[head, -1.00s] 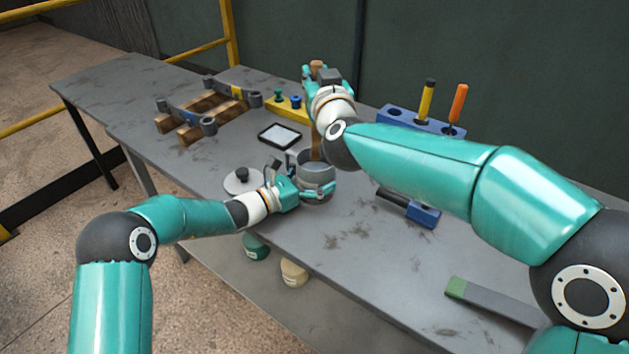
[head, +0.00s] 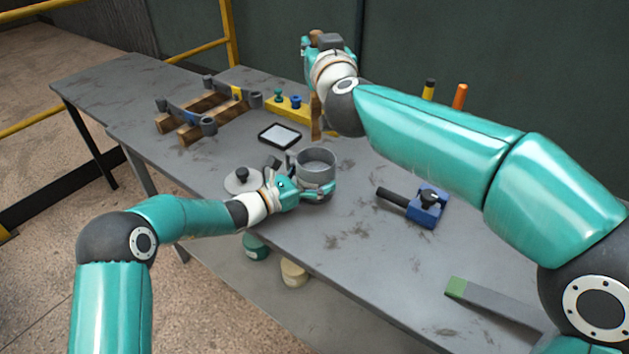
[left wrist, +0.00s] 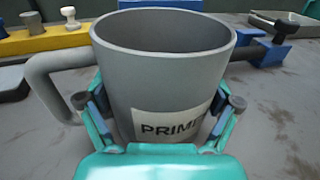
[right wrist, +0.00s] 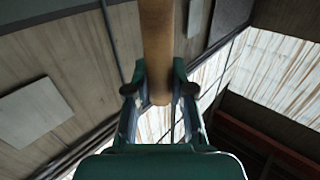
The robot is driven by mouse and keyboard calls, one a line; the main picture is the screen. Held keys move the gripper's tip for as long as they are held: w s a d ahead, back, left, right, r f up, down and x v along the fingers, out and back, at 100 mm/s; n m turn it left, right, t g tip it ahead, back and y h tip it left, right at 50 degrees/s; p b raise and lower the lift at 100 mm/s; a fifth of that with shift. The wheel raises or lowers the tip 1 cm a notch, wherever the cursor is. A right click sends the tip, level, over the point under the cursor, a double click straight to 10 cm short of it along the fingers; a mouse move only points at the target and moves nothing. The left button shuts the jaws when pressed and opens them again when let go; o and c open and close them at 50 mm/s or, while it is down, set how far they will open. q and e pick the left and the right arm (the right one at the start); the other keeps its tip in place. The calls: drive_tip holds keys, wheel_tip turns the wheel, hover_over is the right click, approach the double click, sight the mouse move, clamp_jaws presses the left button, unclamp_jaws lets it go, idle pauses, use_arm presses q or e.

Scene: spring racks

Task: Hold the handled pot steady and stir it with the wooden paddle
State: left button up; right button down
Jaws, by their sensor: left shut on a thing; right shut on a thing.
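The handled pot (head: 316,167) is a grey open cylinder standing on the bench. In the left wrist view the pot (left wrist: 160,75) shows a side handle (left wrist: 48,82) and a partly hidden label reading "PRIM". My left gripper (head: 312,192) is shut around the pot's body, with a finger on each side. My right gripper (head: 313,50) is raised behind the pot and shut on the wooden paddle (head: 316,117). The paddle hangs down, its lower end above the pot's rim level in the picture and outside it. In the right wrist view the handle (right wrist: 157,50) is between the fingers.
A grey lid (head: 240,184) with a black knob lies left of the pot. A blue block with a black-handled tool (head: 428,207) is at right. A dark-framed tablet (head: 280,136), a yellow rack (head: 288,108) and a wooden rack (head: 205,122) stand behind. The front bench is mostly clear.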

use_arm(q)
drive_tip(key=o, duration=1.2)
drive_tip(key=shift+o, duration=0.2)
drive_tip(key=shift+a, duration=0.1)
drive_tip(key=v, duration=1.1)
drive_tip(key=shift+a, duration=0.15)
drive_tip(key=shift+s+a, duration=0.2)
drive_tip(key=shift+s, duration=0.05)
drive_tip(key=shift+s+f, duration=0.1)
